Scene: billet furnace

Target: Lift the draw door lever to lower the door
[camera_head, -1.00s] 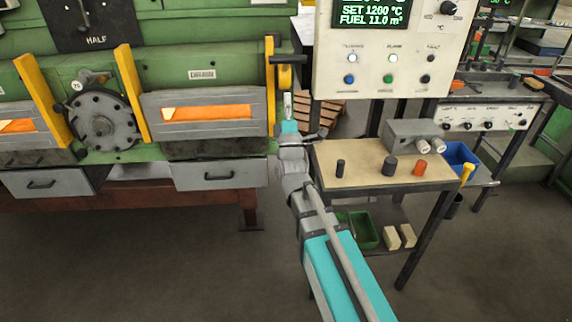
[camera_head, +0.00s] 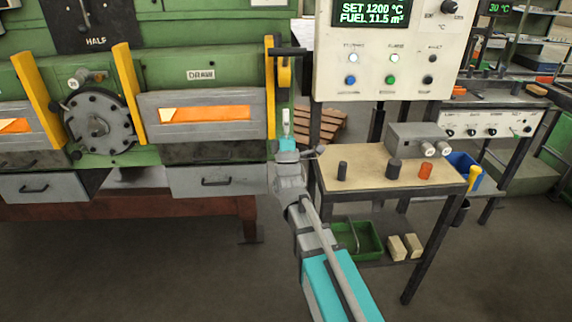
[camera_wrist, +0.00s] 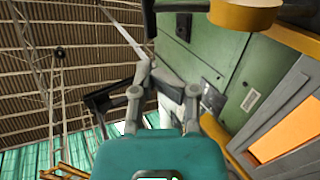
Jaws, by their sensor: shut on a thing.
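The draw door lever (camera_head: 290,51) is a black bar at a yellow wheel (camera_head: 284,74), on the furnace's right end. It runs level to the right in the head view. In the wrist view the black lever (camera_wrist: 182,7) and the yellow wheel (camera_wrist: 246,16) are at the top. My gripper (camera_head: 286,112) is below the lever in the head view, with a visible gap. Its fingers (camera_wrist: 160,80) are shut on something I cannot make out. The draw door (camera_head: 215,98), right of the round flange, is grey; an orange glow (camera_head: 205,114) shows in its slot.
A control panel (camera_head: 345,75) stands right of the lever. Below it, a small table (camera_head: 365,183) with dark and orange cylinders and a grey box (camera_head: 413,137) is close beside my arm. Yellow posts (camera_head: 130,90) flank the door. The floor in front is clear.

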